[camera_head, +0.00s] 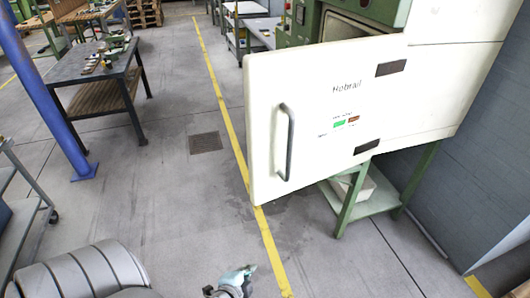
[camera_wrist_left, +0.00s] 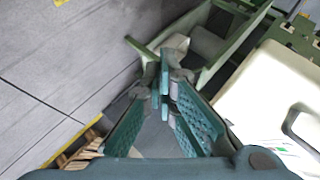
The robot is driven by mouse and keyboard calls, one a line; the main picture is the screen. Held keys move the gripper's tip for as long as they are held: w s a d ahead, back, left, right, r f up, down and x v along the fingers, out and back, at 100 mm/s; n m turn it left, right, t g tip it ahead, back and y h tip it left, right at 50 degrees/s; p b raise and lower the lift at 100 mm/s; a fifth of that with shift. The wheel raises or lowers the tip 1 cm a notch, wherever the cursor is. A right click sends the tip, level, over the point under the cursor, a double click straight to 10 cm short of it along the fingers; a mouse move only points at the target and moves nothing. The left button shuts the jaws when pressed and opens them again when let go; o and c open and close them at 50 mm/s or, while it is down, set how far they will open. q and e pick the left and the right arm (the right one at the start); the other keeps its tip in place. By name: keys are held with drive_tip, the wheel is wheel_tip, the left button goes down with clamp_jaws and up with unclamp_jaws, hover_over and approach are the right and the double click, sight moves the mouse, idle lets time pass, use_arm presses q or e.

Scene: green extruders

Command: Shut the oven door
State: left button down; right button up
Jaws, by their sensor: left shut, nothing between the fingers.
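The oven door (camera_head: 405,120) is a large cream-white panel with a dark grey bar handle (camera_head: 287,142) near its left edge. It stands swung open in front of the green oven (camera_head: 300,20), and part of the dark oven opening shows behind its top edge. My left gripper (camera_head: 238,278) is at the bottom of the head view, below the door and apart from it. In the left wrist view the gripper (camera_wrist_left: 167,78) has its teal fingers together and empty. The door (camera_wrist_left: 262,90) and its handle (camera_wrist_left: 300,125) lie to its right there. My right gripper is not in view.
A green stand with a shelf (camera_head: 375,195) is under the door. A dark worktable (camera_head: 95,65) with small parts and a blue post (camera_head: 45,90) stand on the left. A grey wall (camera_head: 480,160) is on the right. The floor left of the door is clear.

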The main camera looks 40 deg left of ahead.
use_arm(q)
drive_tip(key=w+r+m+t+y, duration=0.1)
drive_tip(key=w+r+m+t, duration=0.2)
drive_tip(key=r, duration=1.1)
drive_tip(key=m+t+y+p, duration=0.1)
drive_tip(key=t+y+p, duration=0.1)
drive_tip(key=t, duration=0.2)
approach(264, 143)
drive_tip(key=s+d, duration=0.6)
drive_tip(key=s, duration=0.1)
drive_tip(key=w+a, duration=0.2)
drive_tip(key=w, duration=0.1)
drive_tip(key=w+a+p, duration=0.1)
drive_tip(key=w+a, duration=0.2)
drive_tip(key=w, duration=0.1)
drive_tip(key=w+a, duration=0.2)
drive_tip(key=w, duration=0.2)
drive_tip(key=shift+w+a+f, duration=0.1)
drive_tip(key=shift+w+a, duration=0.05)
drive_tip(key=shift+a, duration=0.25)
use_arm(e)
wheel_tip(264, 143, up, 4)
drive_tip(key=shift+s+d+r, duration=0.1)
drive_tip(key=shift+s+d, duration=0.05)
